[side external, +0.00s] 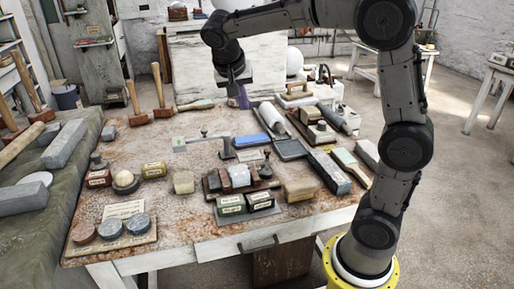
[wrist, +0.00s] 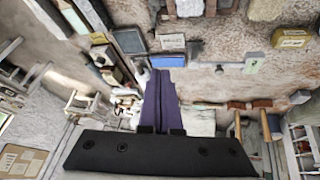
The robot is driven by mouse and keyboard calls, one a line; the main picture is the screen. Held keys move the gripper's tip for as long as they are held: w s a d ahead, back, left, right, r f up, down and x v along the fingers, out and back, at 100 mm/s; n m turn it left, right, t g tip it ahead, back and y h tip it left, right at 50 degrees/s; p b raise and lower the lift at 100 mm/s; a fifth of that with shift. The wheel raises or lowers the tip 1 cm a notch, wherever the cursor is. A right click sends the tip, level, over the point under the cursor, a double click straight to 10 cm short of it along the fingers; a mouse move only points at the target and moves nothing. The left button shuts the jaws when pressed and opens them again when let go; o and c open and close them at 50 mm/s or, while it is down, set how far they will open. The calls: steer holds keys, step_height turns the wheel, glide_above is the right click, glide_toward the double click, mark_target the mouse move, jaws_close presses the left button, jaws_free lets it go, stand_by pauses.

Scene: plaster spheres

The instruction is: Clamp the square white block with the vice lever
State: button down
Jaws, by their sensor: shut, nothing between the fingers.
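My gripper (side external: 243,102) hangs above the back of the table, its purple fingers pointing down and pressed together with nothing between them. The shut fingers also show in the wrist view (wrist: 165,75). A squarish white block (side external: 239,176) sits among the dark parts of a small vice (side external: 213,184) near the table's front middle, well below and in front of my gripper. A dark part at its right (side external: 265,170) may be the lever. I cannot tell whether the jaws touch the block. The block appears at the top edge of the wrist view (wrist: 189,7), partly cut off.
Labelled dark boxes (side external: 231,205) stand in front of the vice, and a beige block (side external: 299,190) lies to its right. A metal gauge with a post (side external: 226,147) stands behind it. Stones and a long dark bar (side external: 329,173) crowd the right. Mallets (side external: 159,98) stand at the back left.

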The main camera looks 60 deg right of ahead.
mark_target(267, 163)
steer(key=w+d+f+g, duration=0.3)
steer(key=w+f, duration=0.3)
steer(key=f, duration=0.6)
steer(key=shift+w+h, duration=0.35)
steer(key=shift+h, duration=0.05)
steer(key=shift+d+f, duration=0.1)
steer(key=shift+d, duration=0.05)
steer(key=x, duration=0.9)
steer(key=shift+s+d+f, duration=0.15)
steer(key=shift+f, duration=0.15)
steer(key=shift+s+d+f, duration=0.2)
steer(key=shift+s+d, duration=0.5)
steer(key=shift+s, duration=0.25)
steer(key=shift+s+d+f, duration=0.1)
steer(key=shift+s+d, duration=0.35)
steer(key=shift+s, duration=0.2)
